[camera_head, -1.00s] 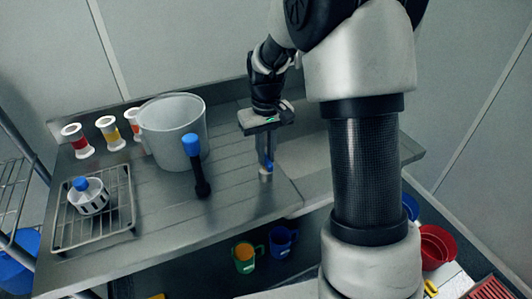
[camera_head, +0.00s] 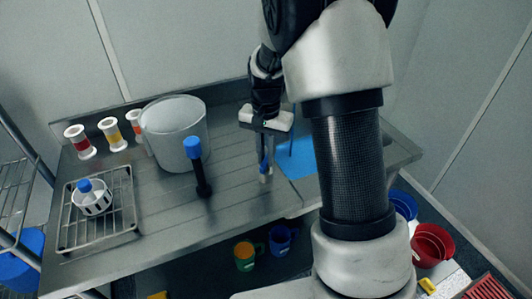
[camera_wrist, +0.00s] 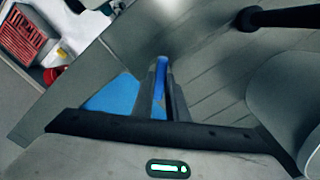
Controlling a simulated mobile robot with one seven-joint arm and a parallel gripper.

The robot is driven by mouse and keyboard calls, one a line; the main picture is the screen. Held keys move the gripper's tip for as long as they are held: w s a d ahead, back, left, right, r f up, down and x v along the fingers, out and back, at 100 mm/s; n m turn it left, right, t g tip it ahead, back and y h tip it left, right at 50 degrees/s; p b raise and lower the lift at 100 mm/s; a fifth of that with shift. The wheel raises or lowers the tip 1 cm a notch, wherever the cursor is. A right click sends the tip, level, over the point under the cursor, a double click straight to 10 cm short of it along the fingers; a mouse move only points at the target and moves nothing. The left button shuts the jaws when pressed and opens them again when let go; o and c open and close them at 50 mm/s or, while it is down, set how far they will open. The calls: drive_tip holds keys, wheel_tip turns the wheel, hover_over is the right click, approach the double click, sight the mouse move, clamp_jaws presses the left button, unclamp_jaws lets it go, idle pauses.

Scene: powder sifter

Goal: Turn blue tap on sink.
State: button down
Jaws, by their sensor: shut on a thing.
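My gripper (camera_head: 266,165) points down over the steel counter (camera_head: 235,195), just left of the sink area. Its fingers are shut on the blue tap (camera_wrist: 162,68), of which a narrow blue strip shows between them in the wrist view. The fingers hide most of the tap. A flat bright blue patch (camera_head: 298,158) lies in the sink area right of the gripper, partly behind my arm. It also shows left of the fingers in the wrist view (camera_wrist: 113,97).
A black post with a blue top (camera_head: 193,147) stands left of the gripper, before a large grey bucket (camera_head: 175,130). A wire rack (camera_head: 122,210) holds a small white container (camera_head: 93,198). Several jars (camera_head: 80,140) stand at the back left. Mugs (camera_head: 244,257) sit below the counter.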

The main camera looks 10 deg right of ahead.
sight(266, 159)
drive_tip(key=shift+m+p, duration=0.3)
drive_tip(key=shift+m, duration=0.8)
drive_tip(key=c, duration=1.7)
unclamp_jaws()
drive_tip(key=shift+c, duration=0.2)
wheel_tip(266, 159, up, 18)
drive_tip(key=p, duration=0.1)
drive_tip(key=shift+f, duration=0.25)
